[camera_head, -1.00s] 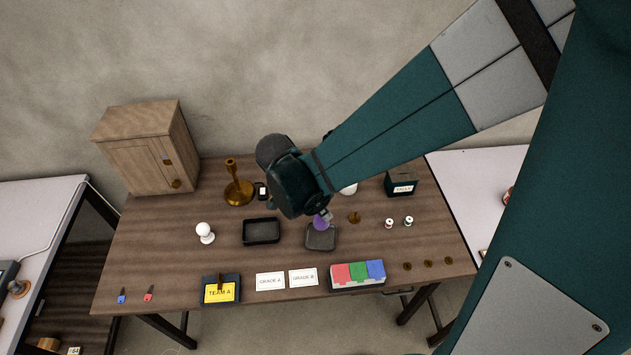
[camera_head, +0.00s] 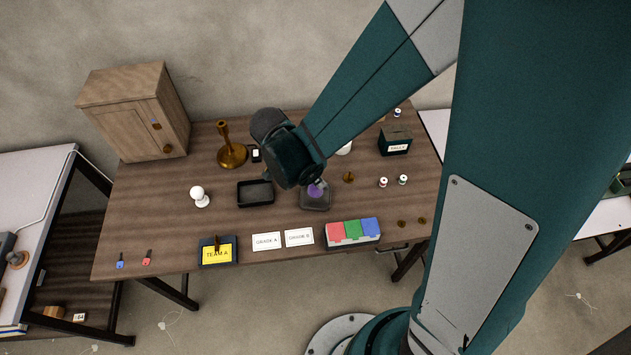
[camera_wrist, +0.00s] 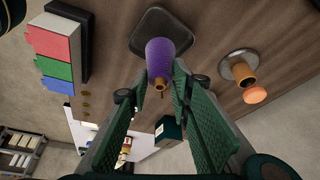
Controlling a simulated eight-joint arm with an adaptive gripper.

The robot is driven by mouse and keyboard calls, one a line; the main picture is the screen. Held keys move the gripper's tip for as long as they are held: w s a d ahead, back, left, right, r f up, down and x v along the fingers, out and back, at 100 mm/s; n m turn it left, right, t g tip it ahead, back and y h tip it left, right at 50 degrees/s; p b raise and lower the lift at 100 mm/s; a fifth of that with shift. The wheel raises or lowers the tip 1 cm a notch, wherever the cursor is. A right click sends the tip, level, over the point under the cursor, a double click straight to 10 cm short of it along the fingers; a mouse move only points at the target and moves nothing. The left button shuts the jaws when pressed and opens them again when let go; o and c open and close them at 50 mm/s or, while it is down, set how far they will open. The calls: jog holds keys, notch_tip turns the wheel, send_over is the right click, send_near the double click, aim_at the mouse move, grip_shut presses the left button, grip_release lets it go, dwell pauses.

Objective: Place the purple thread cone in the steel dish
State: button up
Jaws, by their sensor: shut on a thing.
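The purple thread cone (camera_wrist: 166,57) is held between the fingertips of my gripper (camera_wrist: 158,88) in the wrist view. In the head view the cone (camera_head: 317,189) shows just below my gripper (camera_head: 312,182), over the steel dish (camera_head: 318,205). The grey, square dish also shows in the wrist view (camera_wrist: 146,27), with the cone in front of it. I cannot tell whether the cone touches the dish. The far side of the dish is partly hidden by my gripper and the cone in the head view.
A black tray (camera_head: 241,203) lies left of the dish. A brass candlestick (camera_head: 232,154) stands behind left.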

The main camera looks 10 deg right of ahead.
jog(key=shift+f, duration=1.3)
jog(key=shift+f+b, duration=0.2)
jog(key=shift+b, duration=0.2)
jog(key=o, duration=1.2)
jog(key=shift+r, duration=0.15)
jog(key=shift+p+v, duration=1.1)
jog(key=shift+v, duration=4.95)
jog(key=shift+d+r, duration=0.1)
